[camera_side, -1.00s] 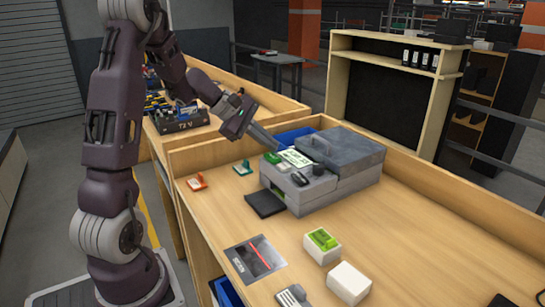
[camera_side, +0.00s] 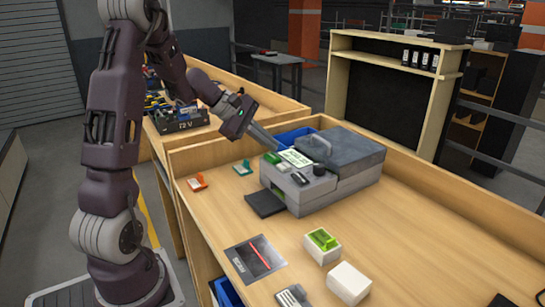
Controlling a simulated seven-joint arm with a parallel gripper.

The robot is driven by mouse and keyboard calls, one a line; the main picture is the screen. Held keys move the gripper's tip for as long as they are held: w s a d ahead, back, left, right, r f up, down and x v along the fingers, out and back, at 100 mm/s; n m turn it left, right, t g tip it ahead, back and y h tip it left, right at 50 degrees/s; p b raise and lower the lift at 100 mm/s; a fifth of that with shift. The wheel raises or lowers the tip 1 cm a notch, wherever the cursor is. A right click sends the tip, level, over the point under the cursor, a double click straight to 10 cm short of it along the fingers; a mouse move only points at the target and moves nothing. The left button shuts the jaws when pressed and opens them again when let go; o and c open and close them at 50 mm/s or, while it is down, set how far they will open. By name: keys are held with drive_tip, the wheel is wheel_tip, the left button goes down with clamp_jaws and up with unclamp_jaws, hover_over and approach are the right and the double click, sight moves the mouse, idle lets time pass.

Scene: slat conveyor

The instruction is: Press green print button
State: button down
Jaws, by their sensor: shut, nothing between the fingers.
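The grey printer (camera_side: 335,190) stands on the wooden bench, with a darker lid, a white-and-green label (camera_side: 295,158), a black knob and a small black part on its top. A small green button (camera_side: 272,157) shows at the left end of that top. My gripper (camera_side: 277,148) reaches down from the upper left, its fingers shut and empty. The fingertips are just above or at the green button; I cannot tell whether they touch it.
A black tray (camera_side: 265,204) juts from the printer's front. A blue bin (camera_side: 293,137) stands behind it. Orange (camera_side: 197,182) and green (camera_side: 243,168) items lie left. White boxes (camera_side: 349,283) stand in front.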

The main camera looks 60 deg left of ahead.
sight(269, 156)
drive_tip(key=shift+f, duration=0.1)
drive_tip(key=shift+f, duration=0.35)
drive_tip(key=shift+f, duration=0.45)
idle(0.6)
drive_tip(key=shift+r, duration=3.4)
